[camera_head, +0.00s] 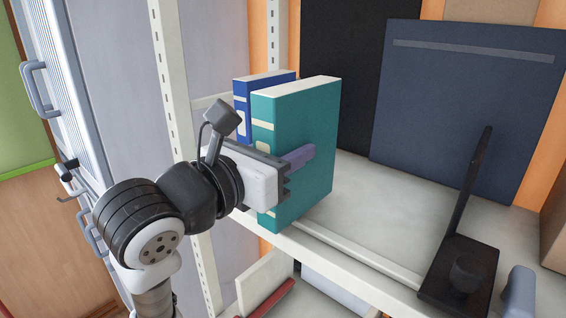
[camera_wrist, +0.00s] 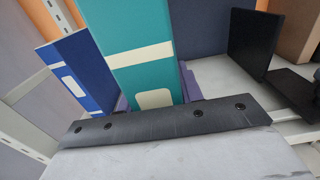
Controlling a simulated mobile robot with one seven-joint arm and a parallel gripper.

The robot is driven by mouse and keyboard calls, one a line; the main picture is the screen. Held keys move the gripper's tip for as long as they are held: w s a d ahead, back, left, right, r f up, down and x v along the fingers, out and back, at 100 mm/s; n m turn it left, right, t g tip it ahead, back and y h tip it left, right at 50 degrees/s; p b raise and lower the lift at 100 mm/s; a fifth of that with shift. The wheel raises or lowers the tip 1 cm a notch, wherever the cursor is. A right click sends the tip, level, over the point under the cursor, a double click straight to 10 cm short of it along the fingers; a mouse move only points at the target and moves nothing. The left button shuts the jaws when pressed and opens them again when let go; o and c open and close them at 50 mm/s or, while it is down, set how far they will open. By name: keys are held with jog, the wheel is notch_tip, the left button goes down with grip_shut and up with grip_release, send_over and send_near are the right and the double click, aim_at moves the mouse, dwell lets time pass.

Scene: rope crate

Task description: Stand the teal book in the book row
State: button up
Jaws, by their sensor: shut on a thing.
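The teal book (camera_head: 303,140) is upright in my gripper (camera_head: 283,165), at the front edge of the shelf. One purple finger shows on its right cover. In the wrist view, the teal book's spine (camera_wrist: 138,50) faces my gripper (camera_wrist: 158,98), with a finger on each side. My gripper is shut on it. A blue book (camera_head: 242,92) stands upright just behind and left of it, and it also shows in the wrist view (camera_wrist: 77,75). I cannot tell whether the teal book's bottom touches the shelf. A black bookend (camera_head: 470,205) stands to the right.
The pale shelf (camera_head: 370,210) has bare room between the teal book and the bookend. A large dark blue panel-like item (camera_head: 465,95) and a black one (camera_head: 345,60) stand at the back. A white post (camera_head: 185,130) rises left of the books.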

jog(key=w+f+b, duration=0.1)
jog(key=w, duration=1.4)
jog(key=shift+d+f, duration=0.15)
jog(key=shift+f, duration=0.05)
jog(key=shift+s+f+b, duration=0.1)
jog(key=shift+f+b, duration=0.4)
jog(key=shift+b, duration=0.15)
dwell(0.3)
jog(key=o, duration=1.3)
jog(key=b+v, duration=0.4)
jog(key=v, duration=0.9)
jog(key=shift+s+a, duration=0.25)
jog(key=shift+s, duration=0.1)
